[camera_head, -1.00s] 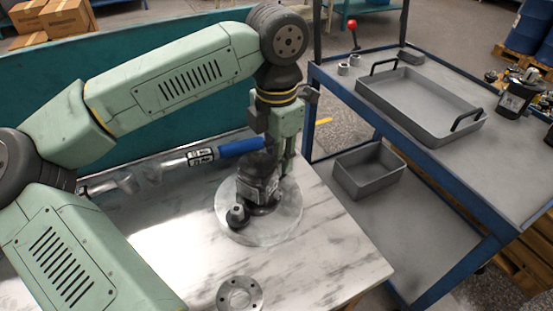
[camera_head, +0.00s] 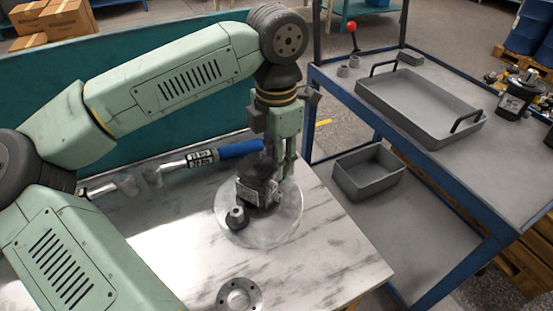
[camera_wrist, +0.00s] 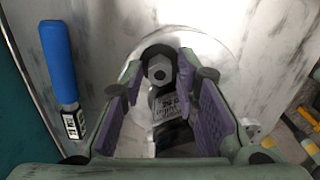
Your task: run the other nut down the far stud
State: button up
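The hydraulic motor (camera_head: 258,190) stands dark and upright on a round plate (camera_head: 285,222) on the marble-topped table. A grey hex nut (camera_head: 236,215) sits on the motor's near-side flange, and a hex nut there also shows in the wrist view (camera_wrist: 159,70). The far stud and the other nut are hidden behind the motor and my gripper. My gripper (camera_head: 283,172) points down close to the motor's far right side. In the wrist view its purple-padded fingers (camera_wrist: 160,88) are apart. The labelled motor body (camera_wrist: 166,106) shows between them, with no visible grip on anything.
A blue-handled tool (camera_head: 238,149) lies on the table behind the motor. A loose metal flange ring (camera_head: 225,296) lies at the front. A cart on the right holds a large tray (camera_head: 440,142) above and a grey bin (camera_head: 372,184) below. A teal panel (camera_head: 150,120) stands behind the table.

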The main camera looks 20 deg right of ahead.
jog(key=shift+r, duration=0.3)
jog(key=shift+f+n+b, duration=0.2)
jog(key=shift+n+b, duration=0.45)
jog(key=shift+n, duration=0.35)
jog(key=n+b, duration=0.1)
jog(key=n, duration=0.2)
jog(key=shift+n+b, duration=0.3)
jog(key=shift+b, duration=0.05)
jog(key=n+b, duration=0.1)
jog(key=n, duration=0.2)
jog(key=shift+r+n, duration=0.2)
jog(key=shift+n, duration=0.7)
jog(key=shift+b, duration=0.4)
jog(key=shift+c, duration=0.3)
grip_shut()
